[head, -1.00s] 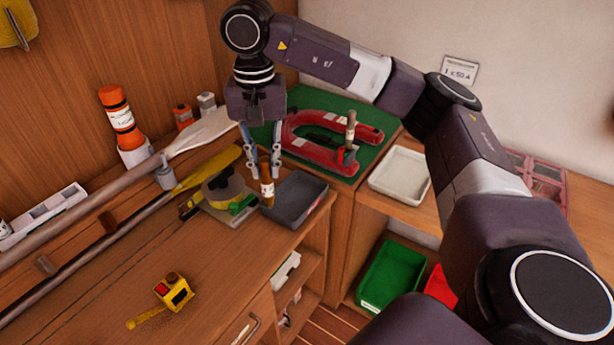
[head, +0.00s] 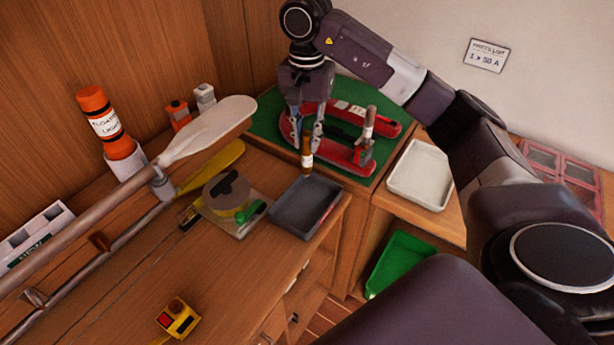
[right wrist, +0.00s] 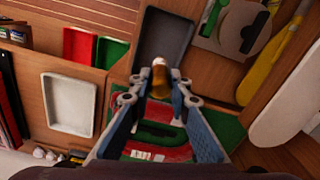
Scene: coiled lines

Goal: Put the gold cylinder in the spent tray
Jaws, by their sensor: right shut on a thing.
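My right gripper (head: 307,142) is shut on the gold cylinder (head: 307,158), which hangs roughly upright below the fingers with its lower end free. In the right wrist view the gold cylinder (right wrist: 160,79) sits between the two fingertips and has a pale end. In the head view it appears just behind the far edge of a dark grey tray (head: 304,215) on the bench; its height is hard to tell. A white tray (head: 420,175) stands further right. I cannot read a label naming either one the spent tray. My left gripper is not in view.
A green mat (head: 267,118) behind holds a red horseshoe-shaped thing (head: 345,160) and another upright cylinder (head: 370,122). A tape-like roll on a board (head: 227,195) lies left of the grey tray. Paddles cross the left side. A green bin (head: 400,262) stands lower right.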

